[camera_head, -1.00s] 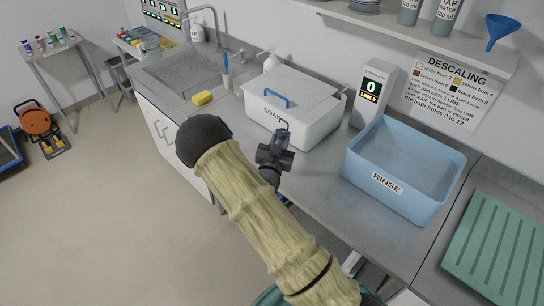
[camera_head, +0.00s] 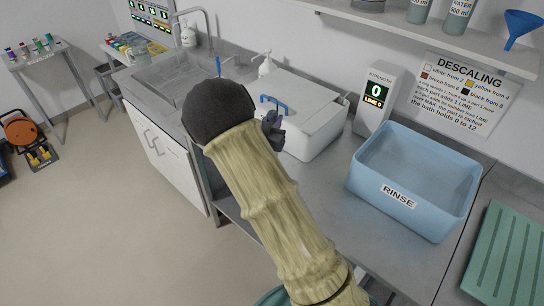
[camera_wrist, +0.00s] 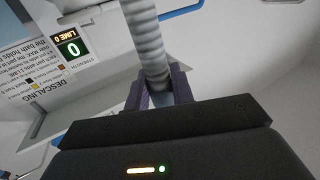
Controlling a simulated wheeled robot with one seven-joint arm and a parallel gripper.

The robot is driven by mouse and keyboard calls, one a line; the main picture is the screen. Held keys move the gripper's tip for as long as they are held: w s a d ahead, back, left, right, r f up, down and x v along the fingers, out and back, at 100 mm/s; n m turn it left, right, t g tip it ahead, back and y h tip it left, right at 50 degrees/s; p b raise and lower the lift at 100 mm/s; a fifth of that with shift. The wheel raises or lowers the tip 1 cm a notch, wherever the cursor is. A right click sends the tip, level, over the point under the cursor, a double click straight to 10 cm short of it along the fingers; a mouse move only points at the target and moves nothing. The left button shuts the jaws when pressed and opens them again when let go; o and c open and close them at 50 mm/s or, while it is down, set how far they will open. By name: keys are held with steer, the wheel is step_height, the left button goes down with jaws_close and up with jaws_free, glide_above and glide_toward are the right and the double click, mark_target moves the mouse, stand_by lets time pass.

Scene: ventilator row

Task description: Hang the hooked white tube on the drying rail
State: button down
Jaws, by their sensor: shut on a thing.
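A pale, ribbed tube (camera_wrist: 148,35) shows in the wrist view, running up out of frame from between my gripper's fingers (camera_wrist: 163,92). My gripper is shut on it. No hook shows on the visible part. In the head view my gripper (camera_head: 273,125) is mostly hidden behind my arm, in front of the left part of the white SOAK box (camera_head: 310,137). I cannot make out the tube there. I see no drying rail in either view.
The blue RINSE bath (camera_head: 408,205) stands right of the SOAK box, with the strength display (camera_head: 376,98) behind. A green ribbed mat (camera_head: 505,250) lies at far right. The sink (camera_head: 165,78) is at back left. A shelf (camera_head: 430,38) hangs above.

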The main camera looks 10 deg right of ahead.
step_height(320, 180, down, 5)
steer(key=shift+w+r+p, duration=0.1)
steer(key=shift+w+p, duration=0.05)
steer(key=shift+p, duration=0.25)
steer(key=shift+f+p, duration=0.35)
steer(key=shift+f, duration=1.5)
steer(key=shift+f, duration=0.15)
steer(key=c, duration=1.2)
jaws_free()
steer(key=shift+p, duration=0.3)
